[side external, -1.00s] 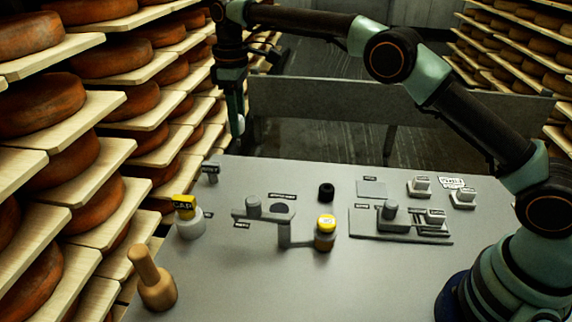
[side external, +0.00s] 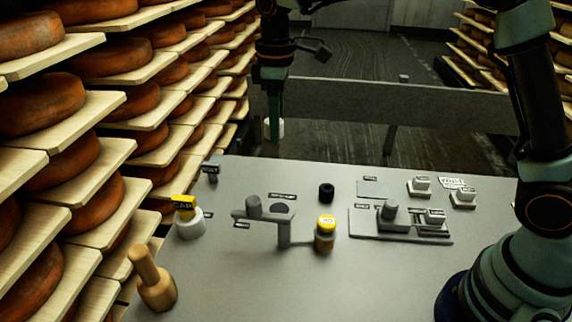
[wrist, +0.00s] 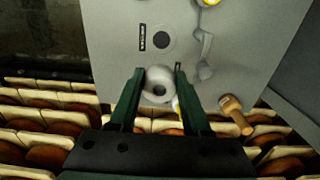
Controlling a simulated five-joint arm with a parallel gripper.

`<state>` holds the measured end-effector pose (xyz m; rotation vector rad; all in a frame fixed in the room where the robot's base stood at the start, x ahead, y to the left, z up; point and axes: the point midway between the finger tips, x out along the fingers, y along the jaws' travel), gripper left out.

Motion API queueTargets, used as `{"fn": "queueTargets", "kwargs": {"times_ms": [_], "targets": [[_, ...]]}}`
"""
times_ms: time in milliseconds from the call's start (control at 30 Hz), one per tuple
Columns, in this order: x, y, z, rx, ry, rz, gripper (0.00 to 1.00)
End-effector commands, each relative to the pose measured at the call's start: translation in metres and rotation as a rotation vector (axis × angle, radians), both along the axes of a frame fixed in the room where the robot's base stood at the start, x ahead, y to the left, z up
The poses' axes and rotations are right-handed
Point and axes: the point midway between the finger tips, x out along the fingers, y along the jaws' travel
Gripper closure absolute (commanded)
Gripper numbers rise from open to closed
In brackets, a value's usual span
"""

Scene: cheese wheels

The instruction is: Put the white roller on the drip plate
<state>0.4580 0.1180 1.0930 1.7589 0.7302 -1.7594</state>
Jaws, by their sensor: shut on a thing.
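The white roller (wrist: 158,82) is a short, ring-like white cylinder with a dark centre. In the wrist view it sits between the two dark green fingers of my gripper (wrist: 158,90), which is shut on it. In the side view my gripper (side external: 274,122) hangs beyond the far edge of the grey table, with the white roller (side external: 280,127) at its tip. A dark round disc (side external: 285,208) with a label lies flat on the table, and it also shows in the wrist view (wrist: 160,40). A flat grey square (side external: 371,189) lies farther right; I cannot tell which is the drip plate.
A yellow-capped white cylinder (side external: 190,227), a wooden-handled piece (side external: 157,285), a grey bracket with a yellow-topped jar (side external: 325,235), a black ring (side external: 326,192) and a grey fixture (side external: 400,225) stand on the table. Cheese shelves (side external: 95,130) line the left. The front middle is clear.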

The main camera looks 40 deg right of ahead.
Motion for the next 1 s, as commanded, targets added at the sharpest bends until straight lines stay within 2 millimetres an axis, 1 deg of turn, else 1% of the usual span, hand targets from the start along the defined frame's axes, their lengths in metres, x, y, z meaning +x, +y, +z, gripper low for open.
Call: {"fn": "queueTargets", "kwargs": {"times_ms": [133,233,367,700,833,1000], "targets": [[-0.008,-0.003,-0.003,0.000,0.000,0.000,1.00],[-0.009,-0.003,-0.016,-0.001,0.004,0.000,1.00],[-0.010,-0.003,-0.045,-0.002,0.006,0.000,1.00],[-0.010,-0.003,-0.127,-0.002,0.006,0.000,1.00],[-0.010,-0.003,-0.148,-0.001,0.004,0.000,1.00],[-0.009,-0.003,-0.160,0.000,0.001,0.000,1.00]]}}
